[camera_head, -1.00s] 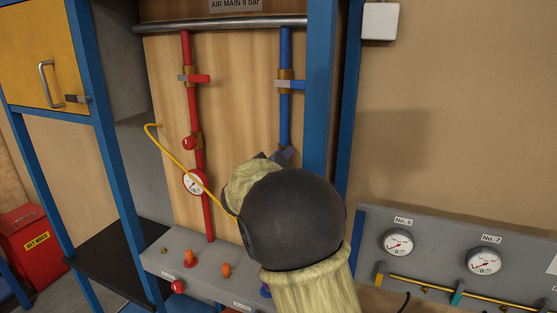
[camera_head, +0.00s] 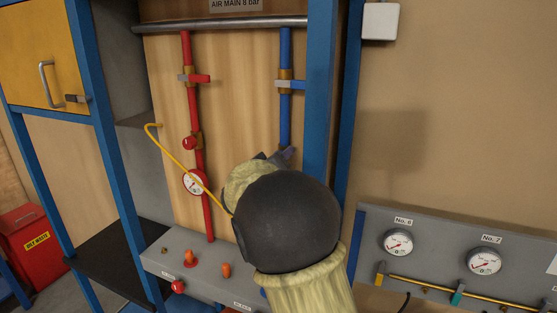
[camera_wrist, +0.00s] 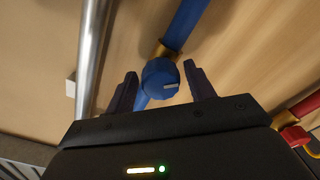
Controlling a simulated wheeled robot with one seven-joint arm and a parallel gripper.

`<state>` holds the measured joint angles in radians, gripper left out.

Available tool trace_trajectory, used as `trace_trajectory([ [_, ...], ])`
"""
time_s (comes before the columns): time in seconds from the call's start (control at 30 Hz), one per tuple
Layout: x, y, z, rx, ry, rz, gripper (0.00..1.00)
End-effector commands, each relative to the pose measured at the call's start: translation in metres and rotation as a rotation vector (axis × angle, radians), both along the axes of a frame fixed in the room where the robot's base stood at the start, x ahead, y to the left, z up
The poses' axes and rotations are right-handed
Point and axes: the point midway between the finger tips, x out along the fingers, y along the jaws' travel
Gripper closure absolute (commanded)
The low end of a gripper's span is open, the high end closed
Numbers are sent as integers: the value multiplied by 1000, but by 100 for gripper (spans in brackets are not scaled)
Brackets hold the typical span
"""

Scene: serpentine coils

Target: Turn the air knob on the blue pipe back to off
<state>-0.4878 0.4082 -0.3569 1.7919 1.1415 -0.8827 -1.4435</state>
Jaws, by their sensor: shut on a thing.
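The blue pipe (camera_head: 285,125) runs down the wooden board from the grey top rail; it also shows in the wrist view (camera_wrist: 186,22). The blue air knob (camera_wrist: 160,78) sits on it below a brass fitting, with a pale line on its face pointing right in the wrist view. My gripper (camera_wrist: 160,69) has one dark finger on each side of the knob and is shut on it. In the head view my gripper (camera_head: 279,155) is at the lower part of the blue pipe, and my arm hides the knob.
A blue frame post (camera_head: 320,90) stands close to the right of the blue pipe. A red pipe (camera_head: 193,110) with valves and a gauge is to the left. A yellow hooked rod (camera_head: 178,160) slants towards my arm. A grey panel with red and orange knobs (camera_head: 226,270) is below.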

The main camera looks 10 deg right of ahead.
Motion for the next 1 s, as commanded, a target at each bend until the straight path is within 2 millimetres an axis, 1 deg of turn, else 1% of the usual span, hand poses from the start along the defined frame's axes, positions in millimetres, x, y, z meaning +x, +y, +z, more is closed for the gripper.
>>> trace_trajectory([
  [0.03,-1,-4,-6,-559,409,-6,78],
  [0.4,-1,-5,-6,-593,435,-7,78],
  [0.47,-1,-5,-6,-617,452,-7,78],
  [0.7,0,-4,-6,-785,575,-5,78],
  [1.0,-1,-5,-6,-809,594,-4,77],
])
